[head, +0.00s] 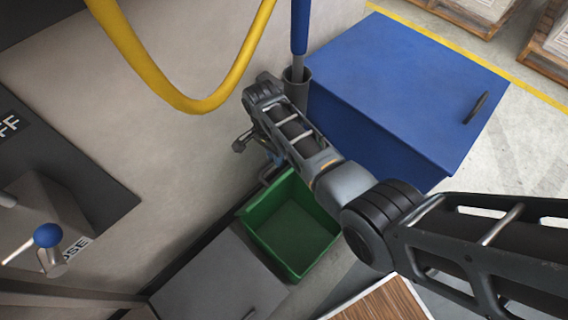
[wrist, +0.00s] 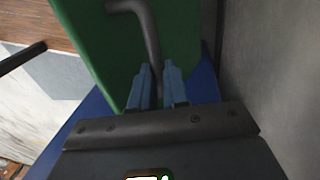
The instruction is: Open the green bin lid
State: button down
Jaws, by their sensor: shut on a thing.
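The green bin (head: 295,235) stands below my arm in the head view, its mouth uncovered and its inside empty where I can see it. In the wrist view its green lid (wrist: 103,55) fills the upper left as a flat panel with a dark bent bar handle (wrist: 148,30). My gripper (wrist: 158,70) is shut on this handle, with its blue fingers on either side of the bar. In the head view my gripper (head: 275,160) is at the bin's far end, partly behind my wrist. The lid appears raised, but its exact angle is hard to tell.
A blue bin with a closed lid (head: 400,85) stands beyond the green one, and a grey lid (head: 220,280) lies nearer. A beige machine wall (head: 180,140) runs along the left. A yellow hose (head: 185,100) hangs above. A dark tube holding a blue-handled tool (head: 298,85) stands close to my wrist.

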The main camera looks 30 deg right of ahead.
jog(key=shift+a+f, duration=0.1)
jog(key=shift+f, duration=0.25)
jog(key=shift+s, duration=0.1)
jog(key=c, duration=1.5)
grip_release()
jog(key=o, duration=0.4)
jog(key=shift+r, duration=0.15)
jog(key=shift+w+r, duration=0.1)
jog(key=shift+w, duration=0.1)
jog(key=r, duration=0.5)
jog(key=w+r+p, duration=0.1)
jog(key=r, duration=0.1)
jog(key=shift+w+a+r, duration=0.1)
jog(key=shift+a+r, duration=0.1)
jog(key=shift+r, duration=0.05)
